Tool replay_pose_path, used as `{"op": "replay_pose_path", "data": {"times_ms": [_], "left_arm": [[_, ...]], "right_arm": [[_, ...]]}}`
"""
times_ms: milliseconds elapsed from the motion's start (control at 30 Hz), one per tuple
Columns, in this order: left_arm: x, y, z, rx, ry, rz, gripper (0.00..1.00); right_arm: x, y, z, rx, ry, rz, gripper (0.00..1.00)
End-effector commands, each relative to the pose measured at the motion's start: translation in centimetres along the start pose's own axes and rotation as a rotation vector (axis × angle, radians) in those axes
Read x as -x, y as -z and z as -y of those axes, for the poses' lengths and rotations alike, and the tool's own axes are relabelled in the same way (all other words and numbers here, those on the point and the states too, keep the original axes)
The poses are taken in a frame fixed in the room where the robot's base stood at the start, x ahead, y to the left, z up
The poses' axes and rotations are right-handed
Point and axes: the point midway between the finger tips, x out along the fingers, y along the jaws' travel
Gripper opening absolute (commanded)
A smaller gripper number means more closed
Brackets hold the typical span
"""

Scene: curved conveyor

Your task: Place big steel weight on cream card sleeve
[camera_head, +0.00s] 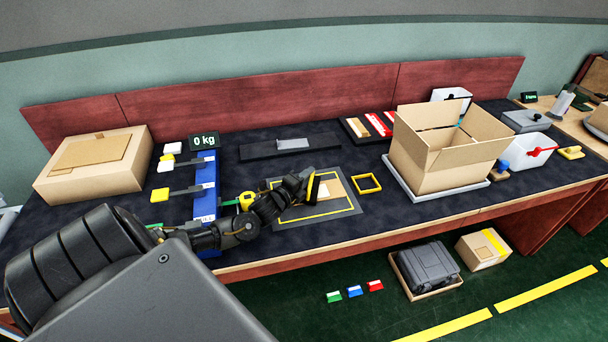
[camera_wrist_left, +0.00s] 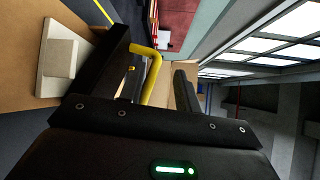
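My left gripper (camera_head: 306,188) is low over the yellow-bordered mat (camera_head: 341,208). It points right, and its black fingers (camera_wrist_left: 150,80) stand apart in the left wrist view. A bent yellow bar (camera_wrist_left: 154,70) shows between them, nearer one finger; I cannot tell whether it touches. A tan card piece (camera_head: 335,187), possibly the card sleeve, lies on the mat beside the gripper. A pale block (camera_wrist_left: 58,68) sits on a tan surface beside the fingers. A silvery piece (camera_head: 292,144) lies on the black tray; I cannot tell whether it is the steel weight. My right gripper is not visible.
A yellow square frame (camera_head: 367,183) lies right of the mat. An open cardboard box (camera_head: 440,160) stands further right. A closed carton (camera_head: 95,165) is at the far left. A blue strip (camera_head: 206,185) and the 0 kg display (camera_head: 204,141) are behind my arm.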

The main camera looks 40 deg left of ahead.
Motion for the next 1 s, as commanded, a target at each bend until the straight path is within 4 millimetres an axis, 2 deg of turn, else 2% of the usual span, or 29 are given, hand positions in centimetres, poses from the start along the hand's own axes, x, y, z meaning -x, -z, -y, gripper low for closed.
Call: {"op": "replay_pose_path", "data": {"times_ms": [100,167,500,633,800,1000], "left_arm": [[0.1,-0.2,1.0,-0.001,0.001,0.0,0.33],[0.9,-0.1,0.5,-0.001,-0.002,-0.001,0.33],[8.1,-0.1,0.5,0.0,-0.003,-0.001,0.33],[10.2,-0.1,0.5,0.0,-0.003,-0.001,0.33],[11.7,-0.1,0.6,-0.001,-0.001,0.0,0.33],[12.1,-0.1,0.7,0.0,0.0,0.0,0.33]], "right_arm": [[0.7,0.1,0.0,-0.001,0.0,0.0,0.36],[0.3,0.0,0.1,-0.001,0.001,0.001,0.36],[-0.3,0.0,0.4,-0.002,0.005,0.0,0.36],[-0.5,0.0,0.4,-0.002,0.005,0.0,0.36],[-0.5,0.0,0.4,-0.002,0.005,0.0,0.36],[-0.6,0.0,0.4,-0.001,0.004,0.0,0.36]]}}
